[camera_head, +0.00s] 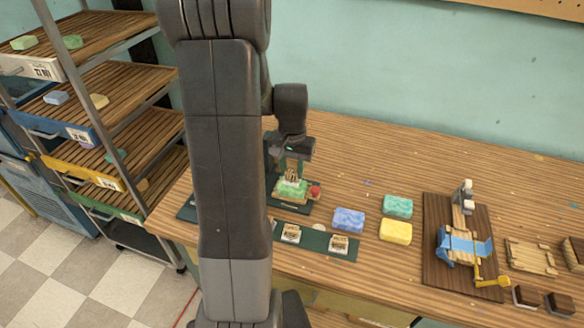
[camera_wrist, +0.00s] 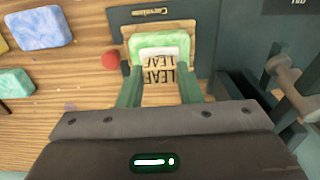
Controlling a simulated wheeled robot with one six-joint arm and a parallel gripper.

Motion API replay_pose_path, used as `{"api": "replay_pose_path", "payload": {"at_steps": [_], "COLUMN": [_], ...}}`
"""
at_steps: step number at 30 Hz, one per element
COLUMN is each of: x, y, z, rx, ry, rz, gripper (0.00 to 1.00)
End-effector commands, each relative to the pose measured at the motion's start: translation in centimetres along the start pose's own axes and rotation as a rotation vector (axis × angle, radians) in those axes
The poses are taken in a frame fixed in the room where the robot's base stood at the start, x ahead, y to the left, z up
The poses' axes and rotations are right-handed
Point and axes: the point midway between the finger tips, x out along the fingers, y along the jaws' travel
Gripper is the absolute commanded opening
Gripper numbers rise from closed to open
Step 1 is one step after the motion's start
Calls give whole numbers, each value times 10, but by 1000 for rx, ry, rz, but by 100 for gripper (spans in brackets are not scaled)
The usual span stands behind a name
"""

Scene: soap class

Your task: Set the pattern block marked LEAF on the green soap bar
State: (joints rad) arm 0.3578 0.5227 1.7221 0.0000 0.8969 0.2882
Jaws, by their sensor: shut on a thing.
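My gripper (camera_head: 292,166) is shut on the pattern block marked LEAF (camera_wrist: 161,74), whose lettering shows between the two green fingers in the wrist view. The block also shows in the head view (camera_head: 291,179), below the gripper. The green soap bar (camera_wrist: 150,40) lies in a wooden holder on a dark green board. In the head view the green soap bar (camera_head: 284,188) is right under the block. The block overlaps the bar in both views. I cannot tell whether they touch.
A red knob (camera_head: 314,192) stands beside the holder. Two other pattern blocks (camera_head: 291,233) (camera_head: 339,243) lie on a dark green strip. Blue (camera_head: 348,219), teal (camera_head: 397,206) and yellow (camera_head: 395,231) soap bars lie to the right. A brown board with a blue-strapped device (camera_head: 463,245) is farther right.

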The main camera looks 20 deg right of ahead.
Motion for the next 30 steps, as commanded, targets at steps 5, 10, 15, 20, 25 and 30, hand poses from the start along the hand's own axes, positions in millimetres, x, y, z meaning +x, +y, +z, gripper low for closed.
{"api": "replay_pose_path", "payload": {"at_steps": [5,10,15,20,25,30], "x": [0,2,4,6,8,10], "y": [0,0,0,0,0,0], "z": [0,0,0,0,0,0], "rx": [0,0,0,0,0,0], "ry": [0,0,0,0,0,0], "rz": [0,0,0,0,0,0], "gripper": [10,10,10,10,10,10]}}
